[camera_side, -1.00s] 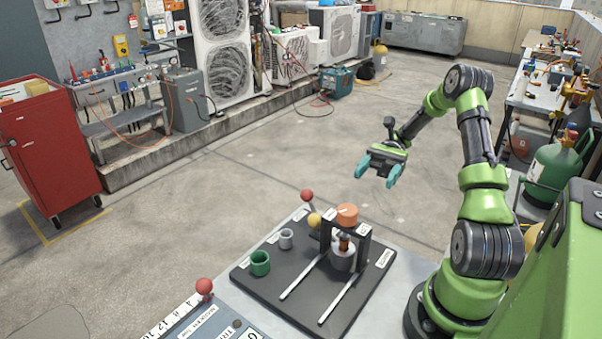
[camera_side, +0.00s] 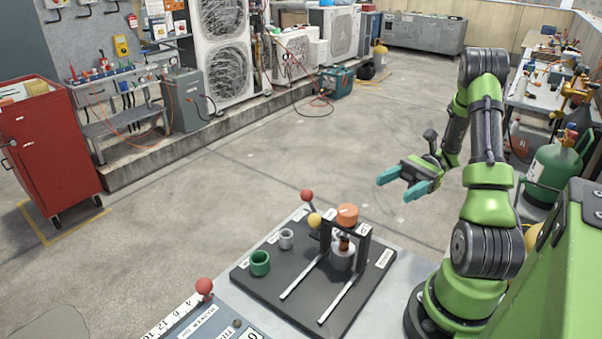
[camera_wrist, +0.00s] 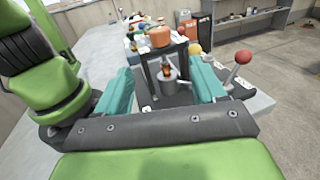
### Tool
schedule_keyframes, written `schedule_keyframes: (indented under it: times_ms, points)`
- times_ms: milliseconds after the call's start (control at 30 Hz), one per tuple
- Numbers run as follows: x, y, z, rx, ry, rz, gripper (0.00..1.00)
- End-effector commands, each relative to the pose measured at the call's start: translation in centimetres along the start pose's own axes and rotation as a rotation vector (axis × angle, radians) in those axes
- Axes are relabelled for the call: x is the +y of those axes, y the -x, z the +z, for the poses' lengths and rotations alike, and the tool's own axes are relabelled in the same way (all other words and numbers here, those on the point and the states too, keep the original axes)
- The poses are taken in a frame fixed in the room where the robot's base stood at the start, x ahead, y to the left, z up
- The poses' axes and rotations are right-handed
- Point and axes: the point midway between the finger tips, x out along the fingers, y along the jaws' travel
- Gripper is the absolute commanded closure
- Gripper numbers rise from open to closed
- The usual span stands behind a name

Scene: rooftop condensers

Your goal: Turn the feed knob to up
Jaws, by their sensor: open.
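An orange round knob (camera_side: 347,215) sits on top of a dark frame (camera_side: 362,245) on the black board (camera_side: 255,285). I take it to be the feed knob; its label cannot be read. It also shows in the wrist view (camera_wrist: 161,37), ahead of and between my fingers. My gripper (camera_side: 403,183), with teal fingers, is open and empty. It hangs in the air beyond and to the right of the knob in the side view, clear of the board. The fingers also frame the fixture in the wrist view (camera_wrist: 160,70).
The board also holds a green cup (camera_side: 260,263), a grey cup (camera_side: 286,239), two pale rails and a grey cylinder with a copper-coloured top (camera_side: 343,258). A red-balled lever (camera_side: 307,196) and a yellow ball (camera_side: 314,220) stand near the frame. Another red ball (camera_side: 204,287) stands left of the board.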

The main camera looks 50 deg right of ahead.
Motion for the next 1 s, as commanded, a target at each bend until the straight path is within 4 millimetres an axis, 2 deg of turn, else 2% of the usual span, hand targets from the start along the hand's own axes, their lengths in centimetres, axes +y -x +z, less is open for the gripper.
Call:
schedule_keyframes:
  times_ms: [167,600,800,1000]
  points:
    - [0.0,-3.0,0.1,-0.001,-0.002,0.008,0.31]
    - [0.1,-12.4,0.0,0.001,-0.002,0.012,0.31]
    - [0.1,-15.2,0.0,0.001,-0.002,0.008,0.31]
    - [0.1,-16.1,0.0,0.002,-0.001,0.006,0.31]
